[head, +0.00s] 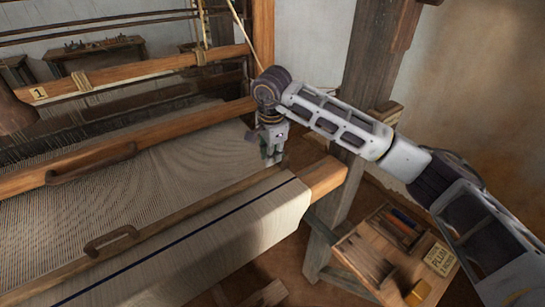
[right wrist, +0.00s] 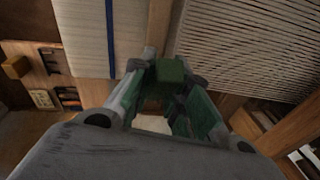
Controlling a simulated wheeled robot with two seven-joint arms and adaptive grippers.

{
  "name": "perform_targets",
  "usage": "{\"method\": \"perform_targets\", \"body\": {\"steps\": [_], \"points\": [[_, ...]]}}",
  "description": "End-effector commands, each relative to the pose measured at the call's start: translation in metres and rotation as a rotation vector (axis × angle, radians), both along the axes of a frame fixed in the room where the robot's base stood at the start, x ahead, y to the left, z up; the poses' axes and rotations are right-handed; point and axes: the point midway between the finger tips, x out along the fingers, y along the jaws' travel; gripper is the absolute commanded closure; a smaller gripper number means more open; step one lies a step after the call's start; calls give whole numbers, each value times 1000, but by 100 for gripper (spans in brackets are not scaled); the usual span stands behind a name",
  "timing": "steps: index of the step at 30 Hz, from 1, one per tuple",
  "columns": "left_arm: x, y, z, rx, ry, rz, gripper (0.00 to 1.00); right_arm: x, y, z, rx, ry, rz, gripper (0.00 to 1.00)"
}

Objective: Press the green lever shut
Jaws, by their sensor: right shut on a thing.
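My right gripper (head: 271,158) points down at the right end of the loom, just behind the cloth roll's front beam. In the right wrist view its two fingers (right wrist: 168,82) close from both sides on a green block, which I take as the end of the green lever (right wrist: 170,70). In the head view the gripper mostly covers the lever, so its angle is hard to tell. My left gripper is out of view.
The woven cloth roll (head: 245,225) and the beam with curved handles (head: 110,238) lie left of my gripper. A wooden post (head: 350,100) stands behind my right arm. A small bench (head: 365,265) with tools and a sign is at the lower right.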

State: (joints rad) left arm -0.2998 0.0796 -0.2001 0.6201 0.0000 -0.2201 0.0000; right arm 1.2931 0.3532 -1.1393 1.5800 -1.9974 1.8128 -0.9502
Motion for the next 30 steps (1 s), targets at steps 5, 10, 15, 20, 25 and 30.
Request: {"method": "perform_targets", "body": {"steps": [5,10,15,20,25,30], "points": [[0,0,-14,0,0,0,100,-1,2,-5,-63,-45,0,100],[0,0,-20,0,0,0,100,-2,4,-6,-102,-70,0,100],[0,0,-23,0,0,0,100,-3,4,-7,-122,-83,1,100],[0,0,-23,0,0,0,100,-3,4,-7,-129,-87,1,100],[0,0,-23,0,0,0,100,-3,4,-7,-129,-87,1,100],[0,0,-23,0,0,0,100,-3,4,-7,-129,-87,1,78]]}}
